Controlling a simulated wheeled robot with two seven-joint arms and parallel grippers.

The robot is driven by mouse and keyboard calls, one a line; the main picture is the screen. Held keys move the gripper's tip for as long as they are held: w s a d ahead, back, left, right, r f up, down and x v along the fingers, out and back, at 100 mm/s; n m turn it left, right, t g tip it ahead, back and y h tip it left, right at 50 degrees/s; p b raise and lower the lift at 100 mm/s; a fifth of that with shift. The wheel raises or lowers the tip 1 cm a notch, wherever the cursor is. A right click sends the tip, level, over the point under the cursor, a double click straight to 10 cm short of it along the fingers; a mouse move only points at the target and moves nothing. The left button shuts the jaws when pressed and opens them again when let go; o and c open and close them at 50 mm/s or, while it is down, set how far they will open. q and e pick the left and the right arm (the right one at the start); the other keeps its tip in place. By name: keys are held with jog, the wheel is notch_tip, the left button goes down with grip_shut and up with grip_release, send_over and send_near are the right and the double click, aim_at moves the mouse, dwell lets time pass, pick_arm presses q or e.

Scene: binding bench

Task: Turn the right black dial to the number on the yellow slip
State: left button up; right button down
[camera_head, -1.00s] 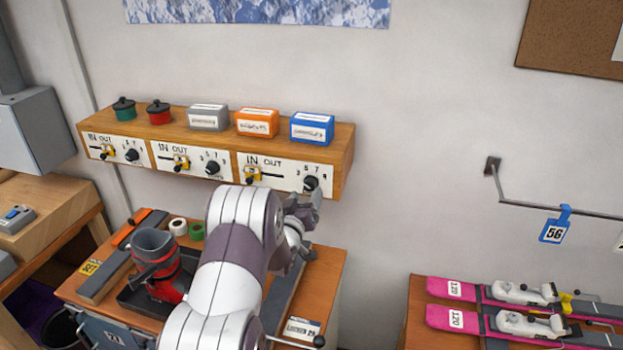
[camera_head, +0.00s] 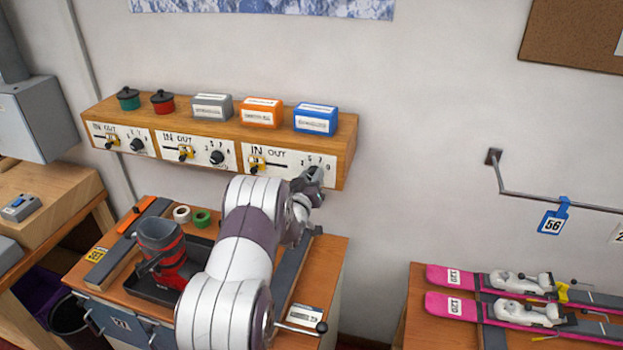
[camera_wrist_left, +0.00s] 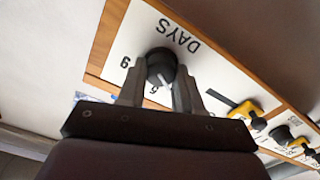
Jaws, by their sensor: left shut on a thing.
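The right black dial (camera_wrist_left: 160,68) sits on the rightmost white panel (camera_head: 282,160) of the wooden shelf. In the wrist view it is between the two fingers of my left gripper (camera_wrist_left: 157,84), which is shut on it. In the head view the gripper (camera_head: 313,178) covers most of the dial. Other digits are partly hidden, and I cannot tell where the dial points. A small yellow slip (camera_head: 97,254) lies on the bench at left; its print is too small to read surely. My right gripper is out of view.
Two more black dials (camera_head: 217,157) (camera_head: 136,145) and yellow sliders (camera_head: 256,163) line the shelf front. Tins and boxes, including a blue box (camera_head: 316,119), stand on top. A red-grey boot (camera_head: 165,252) stands on the bench below.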

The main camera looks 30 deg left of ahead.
pick_arm(q)
jog(key=shift+d+f+m+b, duration=0.1)
jog(key=shift+m+b, duration=3.9)
jog(key=shift+b, duration=2.25)
jog(key=shift+d+f+m+b, duration=0.1)
jog(key=shift+m+b, duration=3.9)
jog(key=shift+b, duration=2.25)
jog(key=o, duration=1)
jog(key=shift+w, duration=0.1)
jog(key=shift+o, duration=0.2)
